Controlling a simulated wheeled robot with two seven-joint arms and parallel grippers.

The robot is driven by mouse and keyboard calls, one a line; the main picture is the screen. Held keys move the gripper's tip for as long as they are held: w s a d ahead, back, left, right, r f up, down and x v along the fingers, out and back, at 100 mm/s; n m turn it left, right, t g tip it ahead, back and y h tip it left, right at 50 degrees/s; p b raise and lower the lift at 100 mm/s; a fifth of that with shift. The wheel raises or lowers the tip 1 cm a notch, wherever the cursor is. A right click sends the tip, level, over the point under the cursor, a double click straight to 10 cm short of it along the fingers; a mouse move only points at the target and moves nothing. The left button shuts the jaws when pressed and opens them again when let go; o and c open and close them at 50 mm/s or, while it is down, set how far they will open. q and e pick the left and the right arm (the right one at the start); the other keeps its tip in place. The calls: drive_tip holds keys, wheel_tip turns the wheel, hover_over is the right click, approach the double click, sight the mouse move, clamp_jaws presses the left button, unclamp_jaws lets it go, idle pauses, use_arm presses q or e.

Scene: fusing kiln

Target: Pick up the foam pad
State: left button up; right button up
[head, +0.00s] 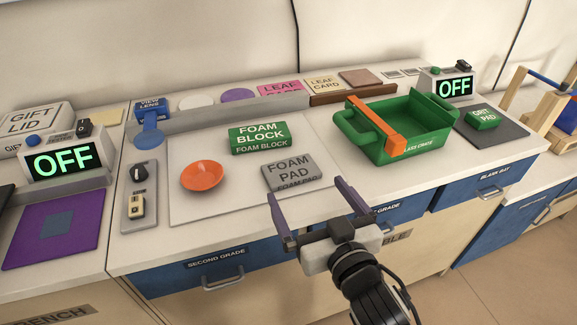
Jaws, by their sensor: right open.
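The foam pad (291,171) is a grey, flat block with its name printed on top and on its front side. It lies on the pale work mat near the front edge of the bench. My right gripper (306,197) is open and empty, its two purple-grey fingers pointing toward the bench, just in front of and to the right of the pad. The left finger's tip is close to the pad's front edge; I cannot tell its height above the bench. My left gripper is not in view.
A green foam block (258,138) lies behind the pad, and an orange dish (203,176) is to its left. A green tray (432,111) with an orange bar (376,126) stands to the right.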

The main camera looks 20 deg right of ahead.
sight(294, 173)
drive_tip(key=shift+w, duration=0.6)
drive_tip(key=w, duration=0.2)
drive_tip(key=w+f, duration=0.1)
drive_tip(key=w, duration=0.1)
drive_tip(key=w+f, duration=0.1)
drive_tip(key=w, duration=0.2)
drive_tip(key=shift+w+a+f, duration=0.1)
drive_tip(key=shift+f, duration=0.15)
drive_tip(key=shift+c, duration=0.4)
drive_tip(key=c, duration=0.6)
